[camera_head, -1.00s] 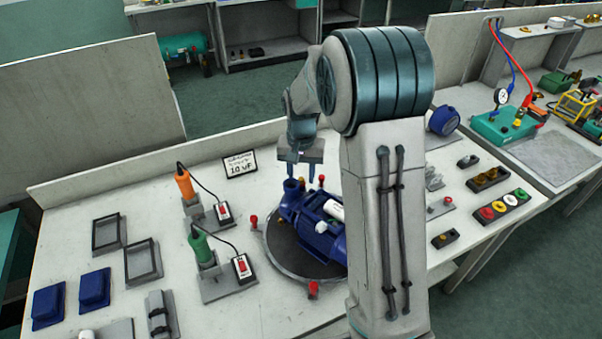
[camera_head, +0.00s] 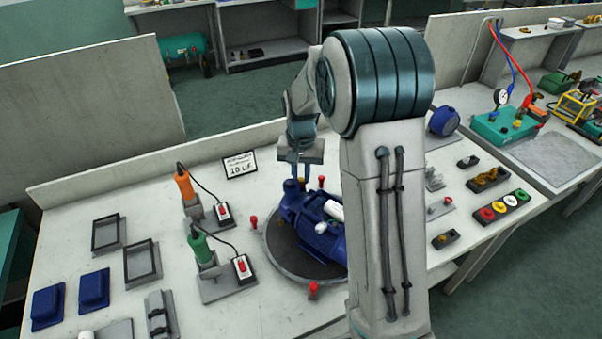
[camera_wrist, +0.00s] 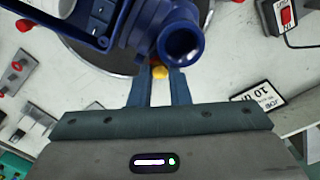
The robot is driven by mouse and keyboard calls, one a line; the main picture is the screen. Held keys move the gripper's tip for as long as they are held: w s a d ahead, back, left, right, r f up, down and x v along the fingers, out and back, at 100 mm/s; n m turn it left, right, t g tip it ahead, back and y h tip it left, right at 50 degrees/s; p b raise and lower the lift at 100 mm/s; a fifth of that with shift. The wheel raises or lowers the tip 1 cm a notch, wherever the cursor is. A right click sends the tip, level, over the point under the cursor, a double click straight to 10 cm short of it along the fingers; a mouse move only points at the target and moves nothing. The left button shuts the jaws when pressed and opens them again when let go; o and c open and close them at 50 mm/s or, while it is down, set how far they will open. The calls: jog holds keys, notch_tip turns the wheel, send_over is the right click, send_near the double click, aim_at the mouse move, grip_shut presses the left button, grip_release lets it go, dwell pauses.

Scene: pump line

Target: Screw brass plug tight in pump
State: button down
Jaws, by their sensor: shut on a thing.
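The blue pump (camera_head: 318,232) lies on a dark round turntable in the middle of the bench in the head view. Its round open port (camera_wrist: 183,42) and blue casing fill the top of the wrist view. My gripper (camera_wrist: 160,76) is shut on the brass plug (camera_wrist: 160,72), a small yellow-gold piece between the fingertips. The plug sits close by the pump casing, beside the port's rim; I cannot tell if it touches the thread. In the head view my gripper (camera_head: 296,177) points down at the pump's far end, and the plug is hidden there.
Red-topped pegs (camera_head: 313,289) stand around the turntable's rim (camera_head: 285,268). Orange (camera_head: 185,182) and green (camera_head: 201,246) handled tools with switch boxes stand to the left. A sign (camera_head: 239,164) stands behind. My arm hides bench space right of the pump.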

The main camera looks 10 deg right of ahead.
jog(key=shift+f+m, duration=0.1)
jog(key=shift+m, duration=1.7)
jog(key=shift+m, duration=1.7)
jog(key=shift+m+p, duration=0.55)
jog(key=shift+m, duration=1.15)
